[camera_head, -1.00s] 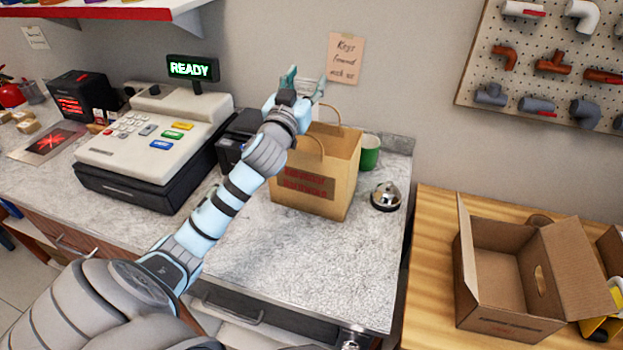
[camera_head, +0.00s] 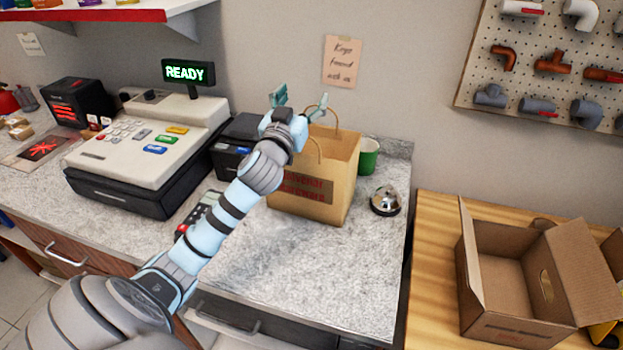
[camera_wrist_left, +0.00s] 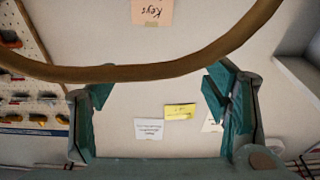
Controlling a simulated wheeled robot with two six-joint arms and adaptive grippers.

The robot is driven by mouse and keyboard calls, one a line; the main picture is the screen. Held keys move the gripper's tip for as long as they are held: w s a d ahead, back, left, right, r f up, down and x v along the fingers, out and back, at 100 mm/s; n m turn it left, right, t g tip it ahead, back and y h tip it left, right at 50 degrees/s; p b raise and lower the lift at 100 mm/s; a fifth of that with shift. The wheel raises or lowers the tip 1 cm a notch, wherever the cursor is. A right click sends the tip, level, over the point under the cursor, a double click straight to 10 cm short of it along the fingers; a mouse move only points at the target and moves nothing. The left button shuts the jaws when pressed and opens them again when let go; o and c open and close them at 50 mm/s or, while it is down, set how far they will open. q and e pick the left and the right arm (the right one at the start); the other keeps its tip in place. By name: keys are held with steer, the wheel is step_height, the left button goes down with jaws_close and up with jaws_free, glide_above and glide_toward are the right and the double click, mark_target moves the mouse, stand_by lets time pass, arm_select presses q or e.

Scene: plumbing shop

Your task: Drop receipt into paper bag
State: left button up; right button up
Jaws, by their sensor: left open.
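The brown paper bag (camera_head: 335,170) stands upright on the counter with red lettering on its front and its handles up. My left gripper (camera_head: 299,99) is above the bag's left back part, fingers spread. In the left wrist view my gripper (camera_wrist_left: 158,95) is open with nothing clearly held, and a bag handle (camera_wrist_left: 140,72) arches across in front of it. A white slip (camera_wrist_left: 149,131) and a yellow note (camera_wrist_left: 180,111) show between the fingers against the wall. I cannot identify the receipt. The bag's inside is hidden. My right gripper is out of view.
A cash register (camera_head: 150,140) and a dark printer (camera_head: 238,140) stand left of the bag. A green cup (camera_head: 368,156) and a silver bell (camera_head: 385,200) are on its right. An open cardboard box (camera_head: 495,265) is on the wooden table. The counter front is mostly clear.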

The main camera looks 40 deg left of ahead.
arm_select(q)
steer(key=v, duration=1.1)
steer(key=shift+s+d, duration=0.15)
steer(key=shift+s, duration=0.05)
